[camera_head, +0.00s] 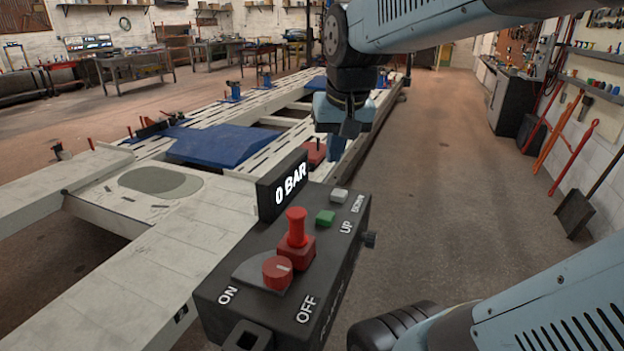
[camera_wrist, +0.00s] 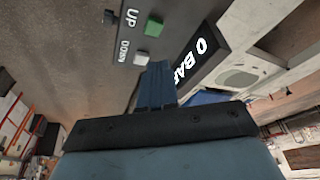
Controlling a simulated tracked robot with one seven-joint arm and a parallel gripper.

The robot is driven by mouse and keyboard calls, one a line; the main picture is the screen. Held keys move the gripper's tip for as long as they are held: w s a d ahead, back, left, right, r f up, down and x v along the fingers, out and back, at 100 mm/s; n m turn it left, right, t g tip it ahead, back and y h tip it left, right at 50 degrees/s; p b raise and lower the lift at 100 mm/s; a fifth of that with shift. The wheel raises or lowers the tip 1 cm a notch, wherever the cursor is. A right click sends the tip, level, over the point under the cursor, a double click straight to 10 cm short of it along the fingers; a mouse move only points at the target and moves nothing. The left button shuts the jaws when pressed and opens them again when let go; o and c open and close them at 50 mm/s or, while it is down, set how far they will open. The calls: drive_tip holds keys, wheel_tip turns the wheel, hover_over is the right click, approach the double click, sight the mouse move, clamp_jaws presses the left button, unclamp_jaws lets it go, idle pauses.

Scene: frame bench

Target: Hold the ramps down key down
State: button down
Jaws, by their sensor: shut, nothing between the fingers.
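The control box (camera_head: 345,265) is black and stands on the frame bench at the front. Its down key (camera_head: 339,195) is small and pale grey, at the far end of the top, beside the word DOWN. The down key also shows in the wrist view (camera_wrist: 141,59), just left of and ahead of my fingertips. The green up key (camera_head: 325,217) is next to it, nearer the red buttons. My gripper (camera_head: 337,142) is shut and empty, pointing down beyond the far end of the box. In the wrist view its fingertips (camera_wrist: 158,65) appear close to the down key; I cannot tell the exact gap.
A display (camera_head: 283,186) reading "0 BAR" stands up along the box's left side. A tall red button (camera_head: 296,228) and a red ON/OFF knob (camera_head: 277,272) rise from the near part. The white frame bench (camera_head: 130,215) spreads left; open floor (camera_head: 445,170) lies right.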

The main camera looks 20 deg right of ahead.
drive_tip(key=w+d+m+g, duration=0.25)
drive_tip(key=w+d, duration=0.25)
drive_tip(key=w, duration=0.4)
drive_tip(key=m+g, duration=0.2)
drive_tip(key=m, duration=0.2)
hover_over(338, 192)
wheel_tip(338, 192, down, 4)
drive_tip(key=shift+r+t, duration=0.15)
drive_tip(key=shift+t, duration=0.1)
wheel_tip(338, 192, down, 14)
drive_tip(key=shift+f, duration=0.1)
